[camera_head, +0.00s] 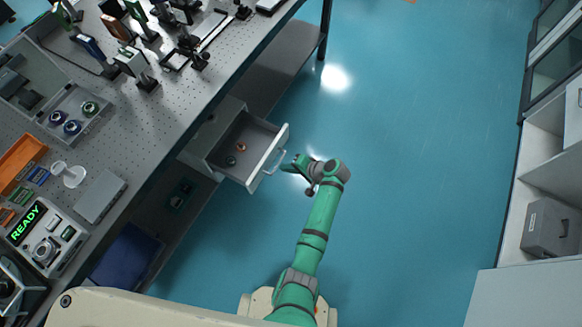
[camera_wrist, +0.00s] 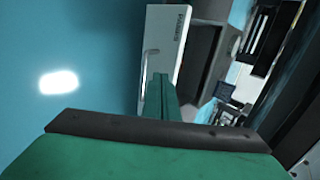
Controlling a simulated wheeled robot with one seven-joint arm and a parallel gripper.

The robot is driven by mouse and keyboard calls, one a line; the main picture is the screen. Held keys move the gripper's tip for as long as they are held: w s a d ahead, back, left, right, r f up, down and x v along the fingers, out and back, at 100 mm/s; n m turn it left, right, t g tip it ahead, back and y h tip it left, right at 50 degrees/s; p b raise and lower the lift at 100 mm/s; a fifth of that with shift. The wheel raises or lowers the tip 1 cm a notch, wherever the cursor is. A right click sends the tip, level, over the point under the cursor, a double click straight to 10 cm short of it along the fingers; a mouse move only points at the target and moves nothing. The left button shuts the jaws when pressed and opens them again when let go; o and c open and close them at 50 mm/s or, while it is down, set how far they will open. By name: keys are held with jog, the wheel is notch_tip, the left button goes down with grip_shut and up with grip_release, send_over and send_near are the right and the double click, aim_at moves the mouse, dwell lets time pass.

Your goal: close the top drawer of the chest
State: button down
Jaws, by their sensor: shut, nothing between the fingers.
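The top drawer (camera_head: 242,147) of the chest (camera_head: 203,132) stands pulled out from under the table, with two small ring-like items inside. Its white front (camera_head: 266,158) carries a pale bar handle (camera_head: 274,162). In the wrist view the drawer front (camera_wrist: 167,40) is upright in the picture, with its handle (camera_wrist: 147,62) on the left side. My gripper (camera_head: 287,166) is shut and empty, just outside the drawer front near the handle. It also shows in the wrist view (camera_wrist: 160,80) in front of the drawer. I cannot tell whether it touches the handle.
A perforated optical table (camera_head: 150,115) with optics, cases and an instrument reading READY (camera_head: 40,235) lies above and left of the drawer. A lower shelf (camera_head: 270,70) runs under it. Open blue floor (camera_head: 420,130) lies to the right. White shelving (camera_head: 540,180) stands at the far right.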

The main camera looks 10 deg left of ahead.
aim_at(265, 163)
jog(key=a+f, duration=0.1)
jog(key=a, duration=0.1)
jog(key=w+a+f, duration=0.1)
jog(key=a, duration=0.1)
jog(key=w+a+f, duration=0.1)
jog(key=a, duration=0.1)
jog(key=shift+w+a+f, duration=0.1)
jog(key=shift+w+f, duration=0.1)
jog(key=shift+w+a, duration=0.15)
jog(key=shift+a, duration=0.3)
